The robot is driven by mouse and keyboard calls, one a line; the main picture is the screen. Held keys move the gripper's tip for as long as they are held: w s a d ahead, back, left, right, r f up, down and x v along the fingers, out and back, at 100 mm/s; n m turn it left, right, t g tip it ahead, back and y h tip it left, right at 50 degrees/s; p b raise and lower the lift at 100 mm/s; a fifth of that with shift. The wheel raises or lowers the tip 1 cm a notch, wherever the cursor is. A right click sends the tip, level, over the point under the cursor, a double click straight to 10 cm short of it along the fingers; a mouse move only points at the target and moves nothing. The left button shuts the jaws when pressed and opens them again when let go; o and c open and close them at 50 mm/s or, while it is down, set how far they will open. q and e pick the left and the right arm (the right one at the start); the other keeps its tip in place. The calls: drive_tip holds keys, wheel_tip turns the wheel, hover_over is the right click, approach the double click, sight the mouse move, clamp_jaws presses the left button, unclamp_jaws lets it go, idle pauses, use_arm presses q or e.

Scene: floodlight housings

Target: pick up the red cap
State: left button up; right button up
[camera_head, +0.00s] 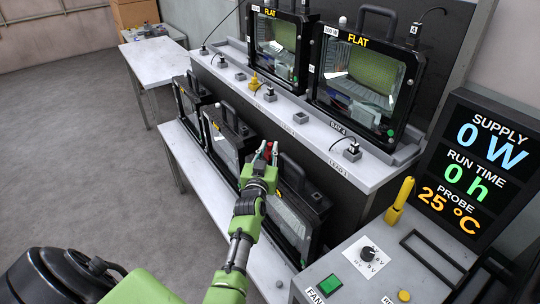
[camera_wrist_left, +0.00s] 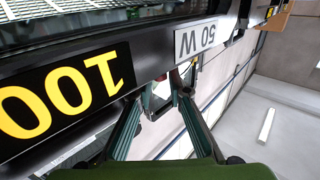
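My left gripper (camera_head: 268,148) reaches over the lower row of floodlight housings in front of the bench. Its fingers are apart. A small red thing, likely the red cap (camera_head: 268,153), shows at the fingertips in the head view. I cannot tell whether it touches them. In the left wrist view the same gripper (camera_wrist_left: 162,92) has its two fingers spread, close to a dark housing edge with a yellow "100" label and a "50 W" tag. My right gripper is not in view.
Two lit floodlight housings (camera_head: 366,80) marked FLAT stand on the upper bench shelf (camera_head: 325,135), with small sockets and plugs along its front. Several dark housings (camera_head: 228,135) stand on the lower shelf. A control panel (camera_head: 365,265) and display (camera_head: 475,165) are at right. Floor at left is clear.

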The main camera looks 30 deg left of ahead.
use_arm(q)
drive_tip(key=shift+w+a+f+b, duration=0.15)
drive_tip(key=shift+w+b, duration=0.05)
drive_tip(key=shift+w, duration=0.15)
drive_tip(key=shift+w+a+f+b, duration=0.1)
drive_tip(key=shift+w+f+b, duration=0.05)
drive_tip(key=shift+w, duration=0.2)
drive_tip(key=shift+w+a, duration=0.2)
drive_tip(key=shift+w, duration=0.25)
drive_tip(key=shift+s+r, duration=0.1)
drive_tip(key=shift+r, duration=0.1)
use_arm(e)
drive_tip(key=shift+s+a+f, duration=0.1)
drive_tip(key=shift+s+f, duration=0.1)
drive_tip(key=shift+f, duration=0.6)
use_arm(q)
clamp_jaws()
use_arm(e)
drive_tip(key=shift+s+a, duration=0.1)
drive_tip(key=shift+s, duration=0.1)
